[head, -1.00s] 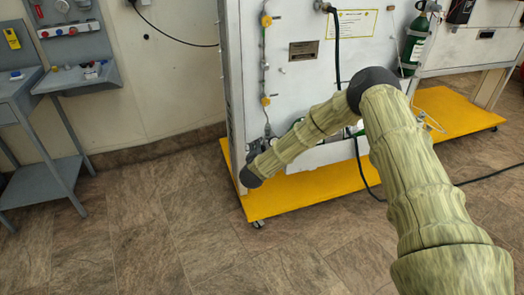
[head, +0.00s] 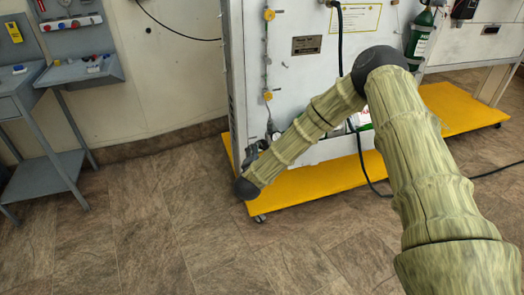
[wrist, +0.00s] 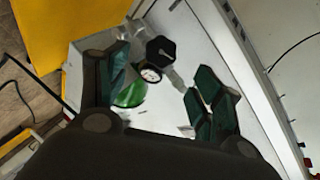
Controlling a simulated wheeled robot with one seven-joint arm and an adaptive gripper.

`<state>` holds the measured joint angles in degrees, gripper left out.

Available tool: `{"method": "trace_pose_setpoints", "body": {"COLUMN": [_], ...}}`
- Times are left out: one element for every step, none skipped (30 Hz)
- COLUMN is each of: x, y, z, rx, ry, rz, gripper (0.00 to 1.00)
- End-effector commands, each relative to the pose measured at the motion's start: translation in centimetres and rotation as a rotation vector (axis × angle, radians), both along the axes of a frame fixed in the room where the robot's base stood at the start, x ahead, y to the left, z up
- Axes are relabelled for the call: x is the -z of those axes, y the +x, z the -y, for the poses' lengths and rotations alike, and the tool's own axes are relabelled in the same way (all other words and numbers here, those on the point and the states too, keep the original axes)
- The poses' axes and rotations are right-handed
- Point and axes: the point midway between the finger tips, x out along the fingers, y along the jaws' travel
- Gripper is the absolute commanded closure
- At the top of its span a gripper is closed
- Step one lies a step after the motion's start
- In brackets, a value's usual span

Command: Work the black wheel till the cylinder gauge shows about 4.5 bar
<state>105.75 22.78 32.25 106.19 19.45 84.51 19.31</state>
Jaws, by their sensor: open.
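In the wrist view the black wheel (wrist: 160,49) stands out from the white panel, between and beyond the fingertips. A small round gauge (wrist: 151,74) with a white face sits right beside it; its reading is too small to make out. A green cylinder (wrist: 131,95) lies beside the gauge, partly hidden by a finger. My gripper (wrist: 158,85) is open, with its dark green finger pads on either side of this group, and holds nothing. In the head view my arm hides the wheel and the gauge.
The white trainer panel (head: 305,75) stands on a yellow wheeled base (head: 300,185). Another green cylinder (head: 420,35) is strapped at the right. A grey workbench (head: 60,165) stands at the left, with open floor between.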

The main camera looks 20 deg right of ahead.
Motion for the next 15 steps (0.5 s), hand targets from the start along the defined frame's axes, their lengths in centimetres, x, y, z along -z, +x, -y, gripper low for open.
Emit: {"method": "trace_pose_setpoints", "body": {"x": [-0.2,-0.3,-0.3,-0.4,-0.5,-0.5,-0.5,-0.5,-0.6,-0.6,-0.6,-0.6,-0.6,-0.6,-0.6], "y": [-0.5,-0.8,-1.1,-1.2,-1.4,-1.5,-1.6,-1.7,-1.8,-1.8,-1.8,-1.8,-1.8,-1.8,-1.8], "z": [-0.3,-0.4,-0.6,-0.6,-0.7,-0.8,-0.8,-0.8,-0.8,-0.9,-0.9,-0.9,-0.9,-0.9,-0.9], "rx": [-0.001,-0.001,-0.001,0.000,0.000,0.000,0.001,0.001,0.001,0.001,0.001,0.001,0.001,0.001,0.001], "ry": [0.000,0.000,0.000,0.001,0.001,0.001,0.000,0.000,0.000,0.000,0.000,0.000,0.000,0.000,0.000], "rz": [0.001,0.001,0.000,0.001,0.001,0.001,0.002,0.002,0.002,0.002,0.002,0.002,0.002,0.002,0.001], "gripper": [0.34,0.34,0.34,0.34,0.34,0.34,0.34,0.34,0.34,0.34,0.34,0.34,0.34,0.34,0.34]}}
